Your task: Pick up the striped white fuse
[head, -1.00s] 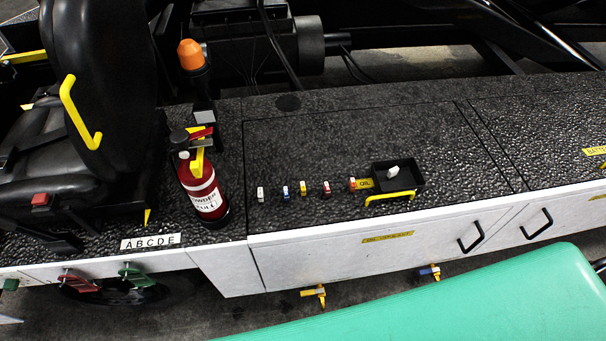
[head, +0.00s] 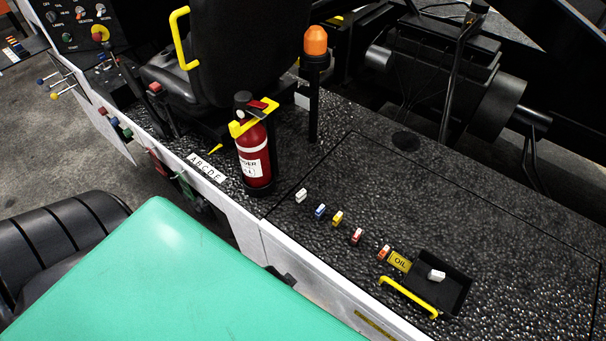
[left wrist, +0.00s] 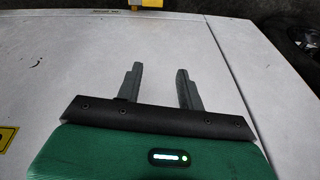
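A white fuse (head: 300,195) stands at the upper left end of a row of small fuses on the black textured deck. Another white fuse (head: 436,275) lies in a small black tray (head: 455,300) with a yellow handle. Stripes are too small to make out clearly on either one. My left gripper (left wrist: 160,88) shows in the left wrist view, its two fingers apart and nothing between them, in front of a pale panel (left wrist: 60,60). No fuse shows in that view. Neither gripper shows in the head view, and my right gripper is not seen.
Between the white fuses stand blue (head: 320,211), yellow (head: 337,218), red (head: 357,236) and orange (head: 383,252) fuses. A red extinguisher (head: 254,160) and a beacon post (head: 314,95) stand beside the row, near the seat (head: 235,50). The deck right of the row is clear.

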